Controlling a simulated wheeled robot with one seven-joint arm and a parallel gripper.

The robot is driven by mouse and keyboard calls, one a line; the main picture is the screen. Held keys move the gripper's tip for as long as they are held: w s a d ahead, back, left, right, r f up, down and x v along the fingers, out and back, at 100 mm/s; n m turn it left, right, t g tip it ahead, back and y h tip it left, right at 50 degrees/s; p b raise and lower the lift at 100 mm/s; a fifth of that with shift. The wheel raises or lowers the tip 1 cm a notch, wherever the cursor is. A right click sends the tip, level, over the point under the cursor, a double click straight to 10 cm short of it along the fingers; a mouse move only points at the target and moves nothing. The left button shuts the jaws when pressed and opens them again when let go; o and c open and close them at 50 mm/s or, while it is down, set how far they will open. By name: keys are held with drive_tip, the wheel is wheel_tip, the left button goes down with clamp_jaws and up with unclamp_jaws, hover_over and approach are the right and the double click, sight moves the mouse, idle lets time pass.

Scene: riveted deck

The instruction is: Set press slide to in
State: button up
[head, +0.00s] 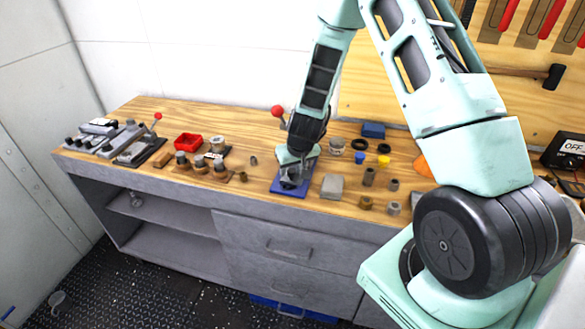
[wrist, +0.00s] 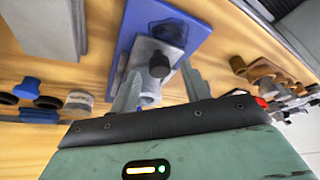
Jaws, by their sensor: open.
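The press has a blue base plate (head: 284,187) on the front part of the bench, below my arm. In the wrist view, the blue plate (wrist: 127,42) carries a grey block (wrist: 150,50) with a black knob (wrist: 159,66), which looks like the slide. My gripper (head: 294,176) is over the press and hides much of it in the head view. In the wrist view my gripper (wrist: 162,92) is open, its two fingers on either side of the grey block's near end. I cannot tell whether they touch it. A red ball (head: 278,111) shows behind my wrist.
Left of the press are a red tray (head: 188,142), wooden holders with pegs (head: 199,166), and grey fixtures (head: 122,139) with a red-knobbed lever. Right are a grey block (head: 332,187) and several small cylinders. A tool panel (head: 385,95) stands behind.

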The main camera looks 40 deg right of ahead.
drive_tip(key=shift+w+f, duration=0.2)
drive_tip(key=shift+f, duration=0.25)
clamp_jaws()
drive_tip(key=shift+w+d+r, duration=0.1)
drive_tip(key=shift+w+d, duration=0.5)
drive_tip(key=shift+d, duration=0.2)
drive_tip(key=shift+w+d, duration=0.6)
drive_tip(key=shift+d, duration=0.2)
unclamp_jaws()
